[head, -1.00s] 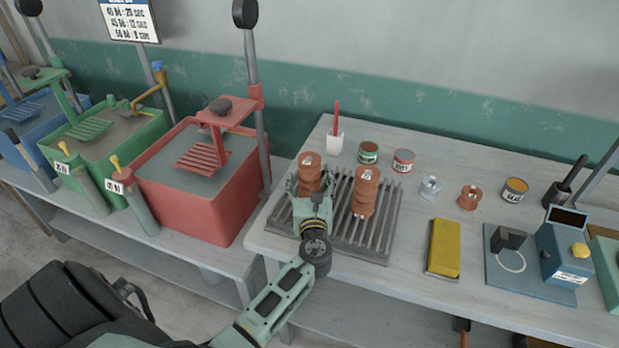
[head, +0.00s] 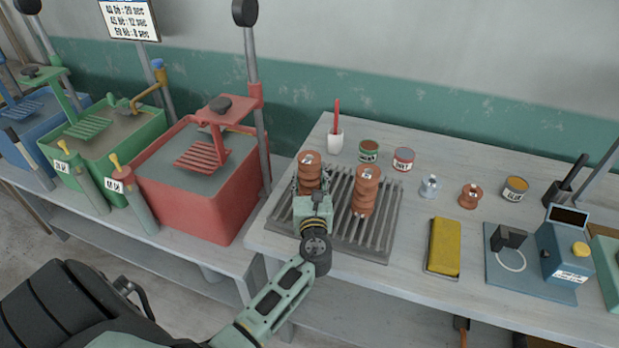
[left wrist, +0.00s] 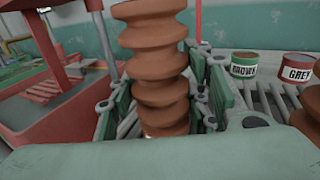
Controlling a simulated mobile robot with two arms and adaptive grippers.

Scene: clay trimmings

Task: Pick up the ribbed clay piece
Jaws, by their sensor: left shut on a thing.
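One ribbed brown clay piece (head: 309,170) stands upright on the slatted grey rack (head: 345,240), at its left part. My left gripper (head: 310,187) is shut on this piece, with its fingers around the lower ribs. In the left wrist view the same ribbed piece (left wrist: 160,75) fills the middle, between the green fingers (left wrist: 163,110). A second ribbed clay piece (head: 366,190) stands on the rack just to the right, apart from the gripper. The lower front of the held piece is hidden by my gripper in the head view. My right gripper is not in view.
A red tub (head: 195,200) stands close on the left. Behind the rack are a white cup (head: 336,143) with a red stick and small cans (head: 369,151). A small spool (head: 470,196), yellow block (head: 443,246) and blue device (head: 565,250) stand to the right.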

